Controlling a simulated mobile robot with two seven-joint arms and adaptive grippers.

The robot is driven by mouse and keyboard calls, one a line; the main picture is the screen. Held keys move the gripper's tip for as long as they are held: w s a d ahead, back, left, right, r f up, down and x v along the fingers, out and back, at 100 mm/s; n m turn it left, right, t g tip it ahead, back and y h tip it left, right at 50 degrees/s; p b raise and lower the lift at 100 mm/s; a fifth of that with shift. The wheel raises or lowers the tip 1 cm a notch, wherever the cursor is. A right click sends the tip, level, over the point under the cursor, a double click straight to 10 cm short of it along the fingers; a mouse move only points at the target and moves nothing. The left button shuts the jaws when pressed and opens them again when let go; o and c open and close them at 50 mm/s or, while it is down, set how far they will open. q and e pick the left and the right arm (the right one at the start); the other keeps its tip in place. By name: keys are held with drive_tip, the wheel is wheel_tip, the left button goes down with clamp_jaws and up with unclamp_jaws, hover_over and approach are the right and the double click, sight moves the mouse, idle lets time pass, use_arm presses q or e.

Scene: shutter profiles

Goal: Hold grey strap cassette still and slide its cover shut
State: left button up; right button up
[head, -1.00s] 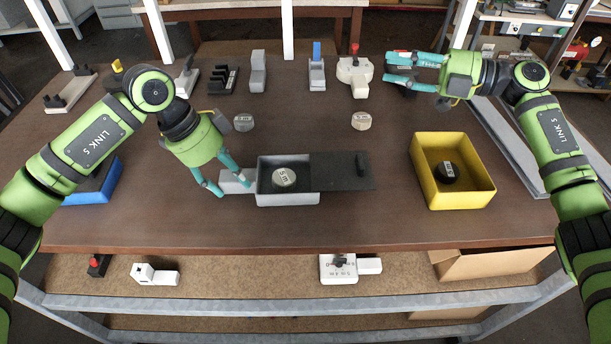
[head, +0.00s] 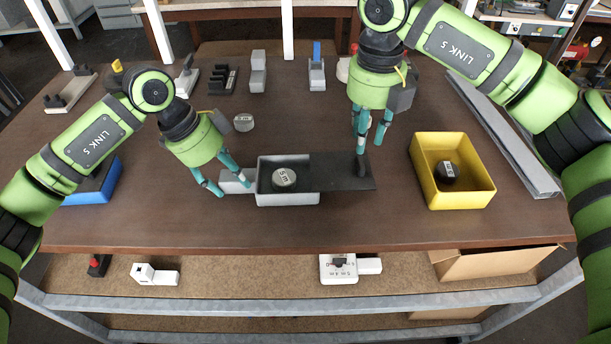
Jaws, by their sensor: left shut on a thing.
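The grey strap cassette (head: 288,200) is an open-topped box in the middle of the table. A strap coil marked "5 m" (head: 284,178) lies inside it. Its dark cover (head: 335,181) is slid out to the right, leaving the left part of the box open. A small upright knob (head: 361,170) stands near the cover's right end. My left gripper (head: 234,188) is shut on the grey block (head: 232,180) at the cassette's left end. My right gripper (head: 370,147) points down with fingers apart, just above and behind the knob; whether it touches the knob is unclear.
A yellow bin (head: 483,198) with a black coil (head: 447,172) stands right of the cover. A blue tray (head: 95,188) lies at left. A loose grey coil (head: 244,122) and several fixtures stand farther back. The table in front of the cassette is clear.

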sight(363, 162)
wheel_tip(363, 162, down, 5)
drive_tip(key=shift+r, duration=0.2)
drive_tip(key=shift+s+f, duration=0.25)
drive_tip(key=shift+f, duration=0.55)
drive_tip(key=shift+w, duration=0.1)
clamp_jaws()
drive_tip(key=shift+d, duration=0.15)
drive_tip(key=shift+s+a, duration=0.2)
drive_tip(key=shift+a, duration=1.95)
